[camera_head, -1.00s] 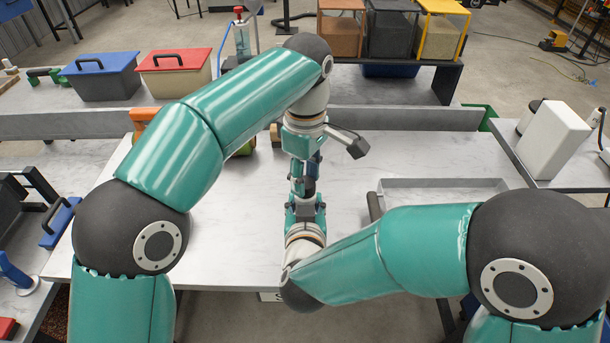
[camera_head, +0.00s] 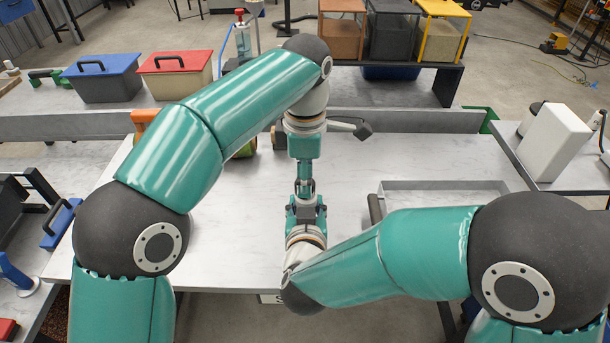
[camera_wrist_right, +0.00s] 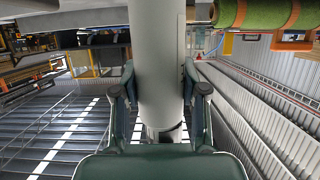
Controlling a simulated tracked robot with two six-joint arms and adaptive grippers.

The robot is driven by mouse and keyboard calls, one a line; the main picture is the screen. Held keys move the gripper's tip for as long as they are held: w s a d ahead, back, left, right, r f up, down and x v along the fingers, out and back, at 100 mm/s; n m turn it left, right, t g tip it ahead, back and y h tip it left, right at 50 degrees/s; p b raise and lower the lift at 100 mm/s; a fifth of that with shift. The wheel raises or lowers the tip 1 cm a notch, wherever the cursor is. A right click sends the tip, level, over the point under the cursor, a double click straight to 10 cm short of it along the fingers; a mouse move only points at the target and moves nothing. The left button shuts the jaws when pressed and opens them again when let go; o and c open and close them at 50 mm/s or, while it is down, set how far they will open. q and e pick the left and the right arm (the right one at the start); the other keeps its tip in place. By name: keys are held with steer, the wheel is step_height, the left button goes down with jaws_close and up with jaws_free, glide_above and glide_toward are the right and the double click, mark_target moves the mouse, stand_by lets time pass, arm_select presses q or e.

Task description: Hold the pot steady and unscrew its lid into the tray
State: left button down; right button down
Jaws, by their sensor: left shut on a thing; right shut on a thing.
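My left gripper (camera_head: 304,182) reaches over the middle of the table and points at my right gripper (camera_head: 305,203), which faces it. Both are shut, and their fingers nearly meet. The pot and its lid are hidden between them in the head view, so I cannot tell whether the lid is loose. In the right wrist view a pale grey cylinder runs upright between the fingers of my right gripper (camera_wrist_right: 160,95); I cannot tell whether it is the pot or part of my other arm. The shallow grey tray (camera_head: 445,184) lies on the table at right, apart from both grippers.
A dark cylinder (camera_head: 375,208) lies by the tray's left side. A green turf roll (camera_wrist_right: 265,12) shows in the right wrist view. Lidded boxes, blue (camera_head: 100,80) and red (camera_head: 175,76), stand at back left. A white block (camera_head: 550,143) stands at right. The table's left middle is bare.

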arm_select(q)
steer(key=shift+r, duration=0.1)
steer(key=shift+r, duration=0.95)
steer(key=shift+r, duration=0.1)
